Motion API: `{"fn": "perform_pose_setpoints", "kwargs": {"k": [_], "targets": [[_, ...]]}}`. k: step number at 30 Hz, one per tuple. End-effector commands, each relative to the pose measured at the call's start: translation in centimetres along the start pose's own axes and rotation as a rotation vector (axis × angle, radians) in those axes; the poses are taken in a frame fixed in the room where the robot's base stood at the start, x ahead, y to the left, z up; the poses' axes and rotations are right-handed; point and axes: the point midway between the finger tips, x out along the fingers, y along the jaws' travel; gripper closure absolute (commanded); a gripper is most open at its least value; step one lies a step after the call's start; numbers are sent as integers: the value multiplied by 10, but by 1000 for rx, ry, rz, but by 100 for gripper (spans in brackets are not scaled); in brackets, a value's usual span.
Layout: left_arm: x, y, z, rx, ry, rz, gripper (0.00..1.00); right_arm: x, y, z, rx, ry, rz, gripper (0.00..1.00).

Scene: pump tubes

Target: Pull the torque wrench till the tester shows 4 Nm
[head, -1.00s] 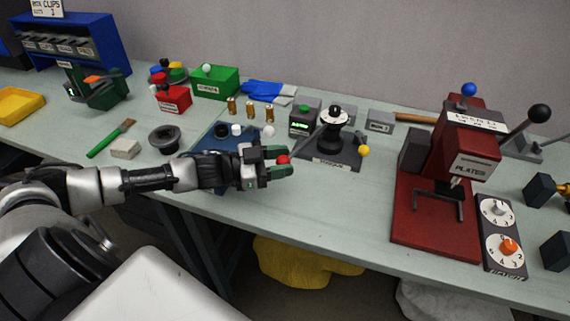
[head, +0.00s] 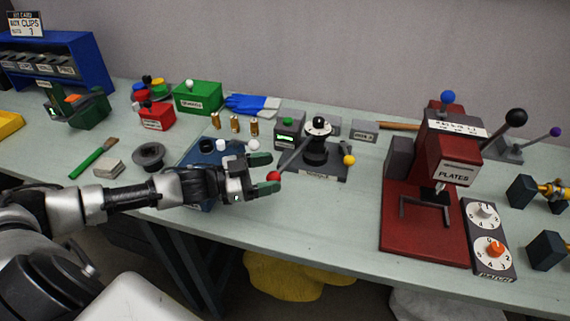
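The torque wrench is a thin grey lever (head: 294,156) with a red ball (head: 274,176) at its near left end. It runs up to the black post of the tester (head: 316,151), which stands on a dark base plate with a white dial on top. A box with a green lit display (head: 287,138) stands beside it; the digits are too small to read. My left gripper (head: 272,172) is open, its green fingers spread above and below, with the red ball at the fingertips, near the lower one. My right gripper is not in view.
A red press (head: 430,190) stands on the right, with a dial panel (head: 488,240) beside it. A yellow ball (head: 349,160) sits at the base plate's right side. Brass cylinders (head: 235,124) and a blue mat (head: 205,150) lie behind my arm. The bench front (head: 310,215) is clear.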

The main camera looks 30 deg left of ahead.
Motion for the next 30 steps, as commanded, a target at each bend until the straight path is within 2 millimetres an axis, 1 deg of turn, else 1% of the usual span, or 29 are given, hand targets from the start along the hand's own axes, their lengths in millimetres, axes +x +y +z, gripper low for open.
{"fn": "perform_pose_setpoints", "kwargs": {"k": [1,5,6,9,15,18,21,24,30], "targets": [[0,-4,-8,7,3,-3,34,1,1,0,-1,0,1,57],[0,-9,-33,13,6,-3,34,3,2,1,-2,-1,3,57],[0,-10,-43,12,7,-2,34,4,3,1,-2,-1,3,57],[19,6,-58,8,13,0,34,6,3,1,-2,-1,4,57],[49,30,-90,7,14,1,34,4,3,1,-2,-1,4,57],[62,41,-102,5,11,1,34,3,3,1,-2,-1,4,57],[72,49,-112,5,10,1,34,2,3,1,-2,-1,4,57],[79,54,-117,3,7,-1,34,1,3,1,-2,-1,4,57],[84,59,-122,4,5,-1,34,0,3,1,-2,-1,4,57]]}}
